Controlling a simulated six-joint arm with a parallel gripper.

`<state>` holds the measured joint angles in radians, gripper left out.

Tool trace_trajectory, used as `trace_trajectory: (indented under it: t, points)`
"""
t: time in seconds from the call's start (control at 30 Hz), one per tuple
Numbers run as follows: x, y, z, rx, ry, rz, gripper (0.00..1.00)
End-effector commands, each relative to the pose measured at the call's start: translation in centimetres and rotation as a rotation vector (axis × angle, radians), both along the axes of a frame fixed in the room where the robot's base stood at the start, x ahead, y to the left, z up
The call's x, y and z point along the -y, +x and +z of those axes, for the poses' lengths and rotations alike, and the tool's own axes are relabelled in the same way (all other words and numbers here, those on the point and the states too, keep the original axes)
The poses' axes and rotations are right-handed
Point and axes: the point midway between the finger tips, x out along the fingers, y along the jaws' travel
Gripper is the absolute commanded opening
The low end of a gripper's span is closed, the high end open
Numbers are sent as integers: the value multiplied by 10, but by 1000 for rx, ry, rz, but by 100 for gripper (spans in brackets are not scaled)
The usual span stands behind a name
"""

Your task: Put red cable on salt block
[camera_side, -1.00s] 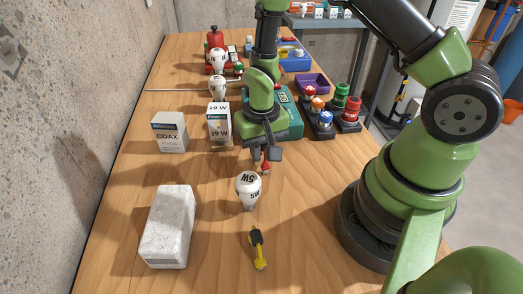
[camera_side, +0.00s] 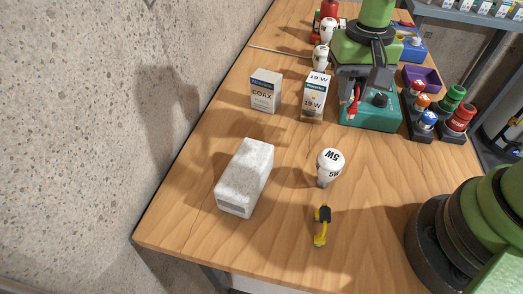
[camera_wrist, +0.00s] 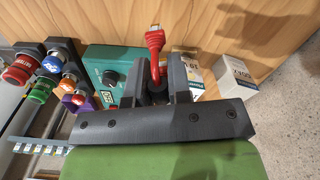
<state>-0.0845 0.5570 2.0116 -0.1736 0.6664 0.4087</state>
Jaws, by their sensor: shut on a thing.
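The red cable (camera_side: 353,104) is held in my gripper (camera_side: 364,88), which is shut on it. The cable hangs in front of the teal box, right of the 19 W carton. In the wrist view the red cable (camera_wrist: 154,42) sticks out between the dark fingers of my gripper (camera_wrist: 157,74), with its plug end away from the jaws. The salt block (camera_side: 246,178) is a pale, speckled white slab lying on the table in the left foreground. Its top is bare. My gripper is apart from it, behind and to its right.
A 5W bulb (camera_side: 330,164) and a yellow-black connector (camera_side: 321,226) stand and lie right of the block. The COAX box (camera_side: 265,91) and 19 W carton (camera_side: 315,97) are behind it. The teal box (camera_side: 372,115) and coloured push buttons (camera_side: 428,121) are at right. Concrete wall at left.

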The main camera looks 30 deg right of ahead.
Motion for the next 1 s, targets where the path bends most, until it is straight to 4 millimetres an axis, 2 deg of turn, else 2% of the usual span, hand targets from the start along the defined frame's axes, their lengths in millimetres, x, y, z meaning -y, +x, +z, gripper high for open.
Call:
trace_trajectory:
  t: [0.1, 0.2, 0.4, 0.5, 0.63, 0.83, 1.0]
  points:
    - [-44, 20, 11, 6, -1, 125, 0]
    - [-88, 30, 23, 6, -3, 238, 0]
    - [-167, 26, 48, 5, -1, 414, 0]
    - [-191, 20, 56, 4, 0, 464, 0]
    - [-205, 15, 54, -1, 1, 494, 0]
    - [-206, 14, 16, -5, -1, 496, 0]
    - [-206, 14, -2, -2, 1, 495, 0]
